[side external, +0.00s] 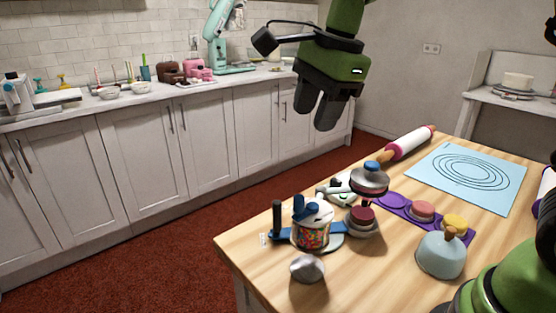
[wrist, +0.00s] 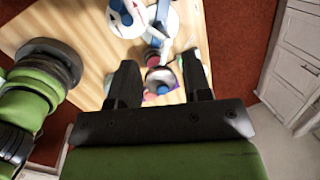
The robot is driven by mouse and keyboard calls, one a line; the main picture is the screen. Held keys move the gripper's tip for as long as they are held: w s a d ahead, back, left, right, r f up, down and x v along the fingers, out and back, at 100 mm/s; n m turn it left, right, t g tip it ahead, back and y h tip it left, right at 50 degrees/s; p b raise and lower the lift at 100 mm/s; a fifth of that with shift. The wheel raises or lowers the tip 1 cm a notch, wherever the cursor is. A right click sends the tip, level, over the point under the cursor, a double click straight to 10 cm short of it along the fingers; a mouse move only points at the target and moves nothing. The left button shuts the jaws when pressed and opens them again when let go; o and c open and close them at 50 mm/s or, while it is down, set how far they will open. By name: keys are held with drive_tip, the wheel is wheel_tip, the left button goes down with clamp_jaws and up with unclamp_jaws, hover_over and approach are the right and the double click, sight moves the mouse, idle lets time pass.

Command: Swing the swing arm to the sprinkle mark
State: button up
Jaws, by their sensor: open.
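A turntable fixture stands near the front left of the wooden table in the side view. Its blue swing arm (side external: 280,236) has a black upright handle (side external: 277,217) at its left end. A clear jar of coloured sprinkles (side external: 311,235) with a white and blue top stands beside the handle. A small white label (side external: 263,239) shows by the arm's left end; I cannot read whether it is the sprinkle mark. My gripper (side external: 317,112) is open and empty, high above the table and apart from the fixture. The wrist view shows my gripper (wrist: 160,62) with its fingers spread.
A silver-topped stand with a blue knob (side external: 369,180) is right of the jar. A metal cone (side external: 307,268) sits in front. A purple tray (side external: 392,203) with cakes, a pale blue dome (side external: 441,255), a rolling pin (side external: 408,143) and a blue mat (side external: 466,177) occupy the right.

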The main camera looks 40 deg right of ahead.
sight(277, 202)
drive_tip(key=w+f+m+g, duration=0.1)
drive_tip(key=w+f+m, duration=0.1)
drive_tip(key=f+m, duration=0.1)
drive_tip(key=w+f+m, duration=0.3)
drive_tip(key=f, duration=0.1)
drive_tip(key=w+f+m+g+h, duration=0.1)
drive_tip(key=w+f+m, duration=0.2)
drive_tip(key=f+m, duration=0.1)
drive_tip(key=shift+a+f+g, duration=0.3)
drive_tip(key=shift+a, duration=0.05)
wheel_tip(277, 202, down, 10)
drive_tip(key=shift+r, duration=0.25)
drive_tip(key=shift+w, duration=0.1)
drive_tip(key=c, duration=0.7)
drive_tip(key=shift+w+d, duration=0.95)
drive_tip(key=shift+w, duration=0.15)
